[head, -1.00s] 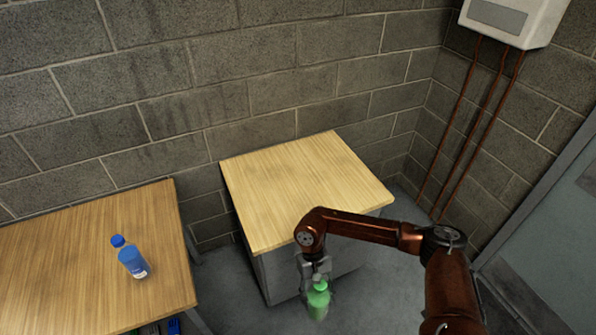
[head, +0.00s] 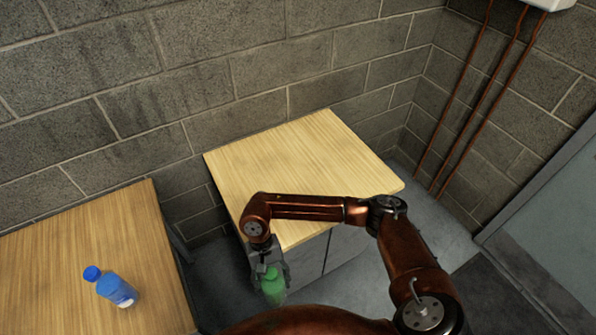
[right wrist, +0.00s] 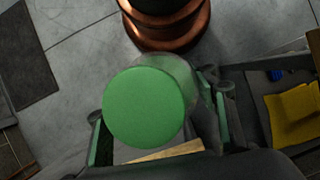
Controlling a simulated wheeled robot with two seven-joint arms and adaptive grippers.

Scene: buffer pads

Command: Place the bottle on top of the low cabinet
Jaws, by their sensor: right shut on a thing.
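A green bottle (head: 272,286) is held in my right gripper (head: 267,268), in front of the low cabinet's front left corner and lower than its top in the head view. In the right wrist view the bottle's round green cap (right wrist: 145,107) fills the middle, between the two fingers. The low cabinet (head: 300,155) has a bare light wood top and grey doors, and stands against the block wall. My right arm crosses over its front edge. My left gripper is in neither view.
A wooden table (head: 70,235) stands at the left with a blue bottle (head: 115,290) on it. A gap separates table and cabinet. Pipes (head: 470,95) run down the right wall. Something yellow (right wrist: 295,115) shows at the right of the right wrist view.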

